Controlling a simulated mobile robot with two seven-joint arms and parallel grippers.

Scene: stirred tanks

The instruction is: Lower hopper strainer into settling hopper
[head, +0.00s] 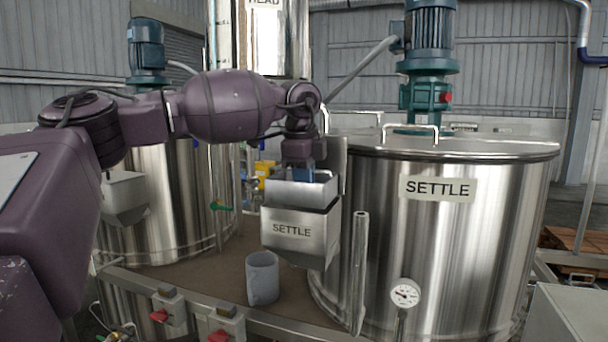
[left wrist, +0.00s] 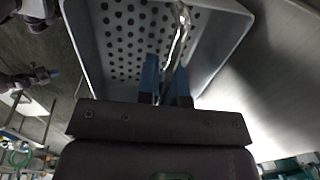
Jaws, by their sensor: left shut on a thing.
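The hopper strainer (head: 301,194) is a grey metal box with a perforated bottom. Its bottom shows from above in the left wrist view (left wrist: 120,45). The settling hopper (head: 325,232), a steel box marked SETTLE with a sloped lower part, is fixed at the left of the SETTLE tank. The strainer is upright over the hopper's mouth, its front wall standing above the hopper rim; its lower edge is hidden, so I cannot tell how deep it sits. My left gripper (head: 297,173) is shut on the strainer's handle bar (left wrist: 180,35). My right gripper is not in view.
The large SETTLE tank (head: 455,245) stands just right of the hopper, and another tank (head: 165,190) stands at left. A grey cup (head: 262,278) stands on the brown deck below the hopper. An upright metal pipe (head: 359,265) rises close to the hopper's right.

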